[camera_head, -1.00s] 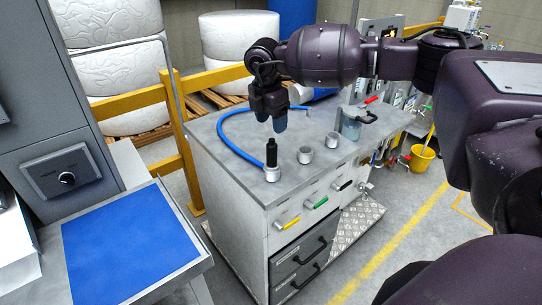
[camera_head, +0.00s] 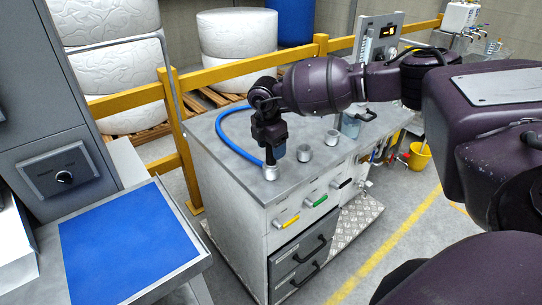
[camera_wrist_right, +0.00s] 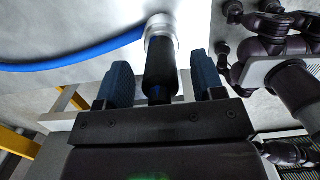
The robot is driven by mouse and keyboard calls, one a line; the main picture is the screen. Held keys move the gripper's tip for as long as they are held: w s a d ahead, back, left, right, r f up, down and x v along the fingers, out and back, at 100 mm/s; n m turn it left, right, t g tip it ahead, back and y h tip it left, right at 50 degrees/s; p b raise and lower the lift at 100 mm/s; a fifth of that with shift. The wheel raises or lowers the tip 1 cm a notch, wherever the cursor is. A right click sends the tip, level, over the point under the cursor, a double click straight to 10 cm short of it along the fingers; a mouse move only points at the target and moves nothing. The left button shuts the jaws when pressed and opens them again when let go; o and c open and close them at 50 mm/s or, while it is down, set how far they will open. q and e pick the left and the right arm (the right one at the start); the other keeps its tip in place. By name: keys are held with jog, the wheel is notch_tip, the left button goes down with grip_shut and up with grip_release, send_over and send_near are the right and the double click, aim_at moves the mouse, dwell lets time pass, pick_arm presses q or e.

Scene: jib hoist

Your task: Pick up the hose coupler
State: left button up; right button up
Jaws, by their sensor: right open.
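The hose coupler (camera_wrist_right: 160,70) has a black grip and a silver collar, with a blue hose (camera_head: 232,145) curving away behind it on the grey cabinet top. In the head view its black part is mostly hidden behind my right gripper (camera_head: 270,150), and the silver collar (camera_head: 271,173) shows below. In the right wrist view the coupler's black grip lies between the two blue fingers of my right gripper (camera_wrist_right: 163,82). The fingers stand apart, with a gap on each side of the grip. My left gripper is not in view.
Two silver sockets (camera_head: 304,153) (camera_head: 332,138) stand right of the coupler on the cabinet top (camera_head: 235,178). A clear container (camera_head: 350,125) stands farther right. A yellow rail (camera_head: 225,72) runs behind. A blue panel (camera_head: 130,243) lies at left.

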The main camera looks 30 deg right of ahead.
jog(key=shift+f, duration=0.55)
jog(key=shift+c, duration=0.3)
jog(key=c, duration=1)
jog(key=shift+r, duration=0.1)
